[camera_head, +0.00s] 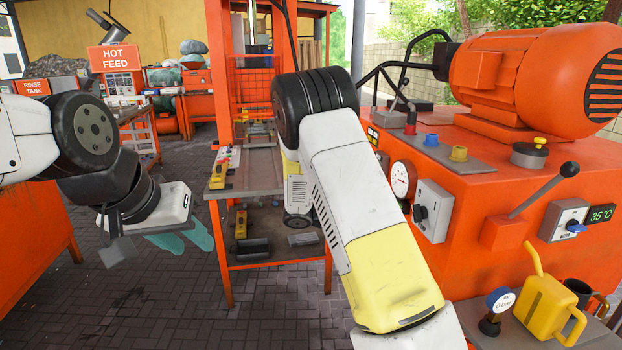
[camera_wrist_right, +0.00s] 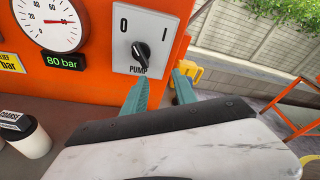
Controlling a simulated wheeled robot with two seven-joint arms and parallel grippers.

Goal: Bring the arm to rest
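My left gripper (camera_head: 194,246) hangs at the left of the head view, above the paved floor. Its two teal fingers point down and show a gap with nothing between them. My right arm (camera_head: 375,240), white and yellow with black joints, crosses the middle of the head view. Its gripper is hidden there. In the right wrist view, my right gripper (camera_wrist_right: 161,88) is open, its two teal fingers apart and empty. They point toward the area just below a pump switch (camera_wrist_right: 140,52) on a grey plate. I cannot tell whether they touch it.
A pressure gauge (camera_wrist_right: 48,22) and an 80 bar display (camera_wrist_right: 62,61) are left of the switch. The orange machine (camera_head: 465,185) fills the right of the head view. A yellow can (camera_head: 545,305) stands in front. An orange workbench (camera_head: 275,168) stands behind my right arm.

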